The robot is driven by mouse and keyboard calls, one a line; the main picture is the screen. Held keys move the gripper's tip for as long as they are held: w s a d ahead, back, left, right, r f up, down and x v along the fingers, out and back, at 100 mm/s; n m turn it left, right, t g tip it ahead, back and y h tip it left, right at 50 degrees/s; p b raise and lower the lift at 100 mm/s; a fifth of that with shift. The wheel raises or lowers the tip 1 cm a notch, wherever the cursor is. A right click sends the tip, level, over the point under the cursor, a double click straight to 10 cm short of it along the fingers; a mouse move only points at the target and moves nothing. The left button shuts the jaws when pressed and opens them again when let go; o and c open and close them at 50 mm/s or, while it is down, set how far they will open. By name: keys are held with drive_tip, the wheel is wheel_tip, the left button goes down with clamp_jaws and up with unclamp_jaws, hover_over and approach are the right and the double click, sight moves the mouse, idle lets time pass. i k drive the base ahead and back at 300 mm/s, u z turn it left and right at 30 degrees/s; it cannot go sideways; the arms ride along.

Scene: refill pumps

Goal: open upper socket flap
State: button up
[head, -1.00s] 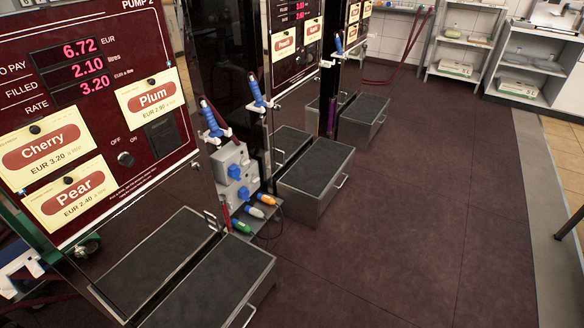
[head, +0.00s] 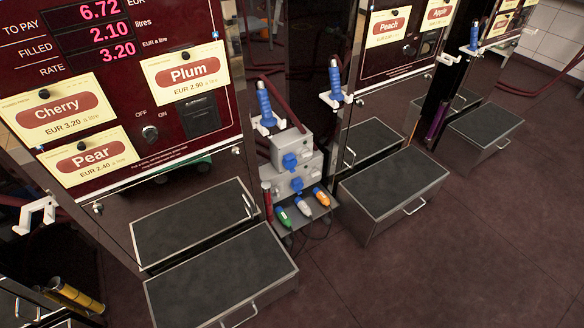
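A grey socket box (head: 306,146) stands between two pumps, right of the pump with the Cherry, Plum and Pear labels. It has two blue socket flaps on its front. The upper socket flap (head: 290,161) looks closed, though it is small here. The lower socket flap (head: 297,184) is just below it and also looks closed. Nothing covers the front of the box. My gripper is not in view.
Green (head: 283,217), white (head: 303,207) and orange (head: 322,198) plugs lie on a small shelf below the box. Blue nozzles (head: 265,103) hang above. Step boxes (head: 222,278) with handles jut out on both sides. The floor (head: 440,255) at right is clear.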

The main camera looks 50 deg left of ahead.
sight(291, 163)
drive_tip(key=u, duration=0.45)
drive_tip(key=i, duration=0.95)
drive_tip(key=u, duration=0.55)
